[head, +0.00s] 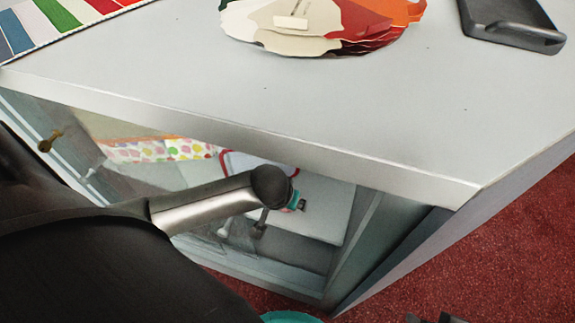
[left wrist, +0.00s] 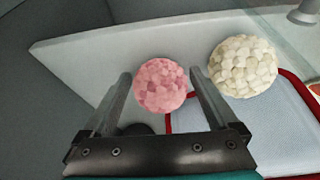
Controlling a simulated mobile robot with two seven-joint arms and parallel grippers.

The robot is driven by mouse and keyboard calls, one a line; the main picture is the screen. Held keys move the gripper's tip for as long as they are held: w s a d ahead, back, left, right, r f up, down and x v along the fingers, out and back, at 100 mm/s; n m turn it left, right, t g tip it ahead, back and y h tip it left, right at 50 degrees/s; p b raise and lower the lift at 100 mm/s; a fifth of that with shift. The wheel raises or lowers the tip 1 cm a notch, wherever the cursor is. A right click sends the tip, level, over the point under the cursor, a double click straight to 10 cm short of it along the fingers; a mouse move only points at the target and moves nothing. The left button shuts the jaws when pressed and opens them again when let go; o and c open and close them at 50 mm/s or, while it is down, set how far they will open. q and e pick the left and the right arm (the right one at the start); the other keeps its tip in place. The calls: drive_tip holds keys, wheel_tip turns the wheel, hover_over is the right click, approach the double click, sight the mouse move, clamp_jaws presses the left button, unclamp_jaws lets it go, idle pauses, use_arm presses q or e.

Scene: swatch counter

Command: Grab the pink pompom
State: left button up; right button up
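The pink pompom (left wrist: 161,85) is a round, textured ball in the left wrist view. My left gripper (left wrist: 160,88) is open, with one finger on each side of the pompom, and the ball shows between the fingertips. I cannot tell whether either finger touches it. In the head view my left arm reaches into the glass-fronted cabinet below the counter; the pompom is not visible there. A small dark part, perhaps of my right gripper (head: 430,318), shows at the bottom edge; its fingers are not clear.
A cream pompom (left wrist: 243,66) sits close to the right of the pink one, near a red-rimmed tray (left wrist: 270,150). The counter top (head: 250,95) overhangs the cabinet. On it are a swatch pile (head: 290,42) and a dark tray (head: 510,27).

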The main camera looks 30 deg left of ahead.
use_arm(q)
drive_tip(key=c, duration=1)
drive_tip(key=shift+c, duration=0.2)
drive_tip(key=shift+r, duration=0.2)
